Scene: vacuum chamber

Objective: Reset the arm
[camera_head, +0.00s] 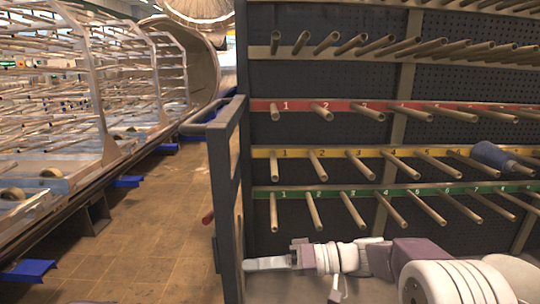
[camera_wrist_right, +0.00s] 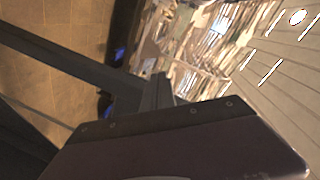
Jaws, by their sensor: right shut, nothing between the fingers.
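My right arm (camera_head: 345,256) comes in from the lower right of the head view and lies roughly level, low in front of the rack. My right gripper (camera_head: 268,263) points left at the end of this arm. It is shut and empty, and its tip is close to the dark upright frame at the rack's left end; I cannot tell whether they touch. My left gripper is not in view. The right wrist view is tilted and shows no object between fingers.
The rack has red (camera_head: 345,106), yellow (camera_head: 340,153) and green (camera_head: 335,192) numbered strips with pegs. A blue-grey cylinder (camera_head: 490,155) sits on a yellow-row peg. The dark frame (camera_head: 229,190) stands at the rack's left. Tiled floor (camera_head: 165,215) is open beside the long metal structure.

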